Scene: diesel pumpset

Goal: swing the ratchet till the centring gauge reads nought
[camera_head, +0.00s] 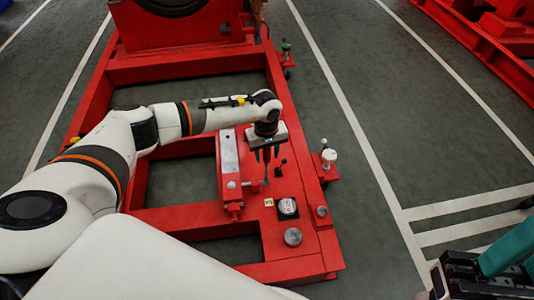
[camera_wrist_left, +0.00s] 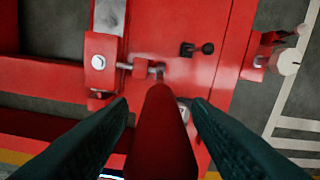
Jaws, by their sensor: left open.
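The centring gauge (camera_head: 288,207) is a small pale dial in a dark housing on the red frame; its reading is too small to make out. My left gripper (camera_head: 267,157) points down over the frame, just above the gauge in the picture. In the left wrist view its dark fingers (camera_wrist_left: 160,118) are open. The ratchet's thick red handle (camera_wrist_left: 160,135) stands between them, with gaps at the fingertips. Its metal end (camera_wrist_left: 156,72) meets a screw beside the slide block. The handle partly hides the gauge (camera_wrist_left: 184,111). My right gripper (camera_head: 490,268) is cut off at the lower right; its opening is unclear.
A red block with a pale top plate (camera_head: 229,152) lies left of the ratchet. A small black lever (camera_wrist_left: 197,49) stands to the right. A white-knobbed fitting (camera_head: 328,157) projects from the frame's right side. Clear grey floor (camera_head: 380,100) with white lines lies beyond.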

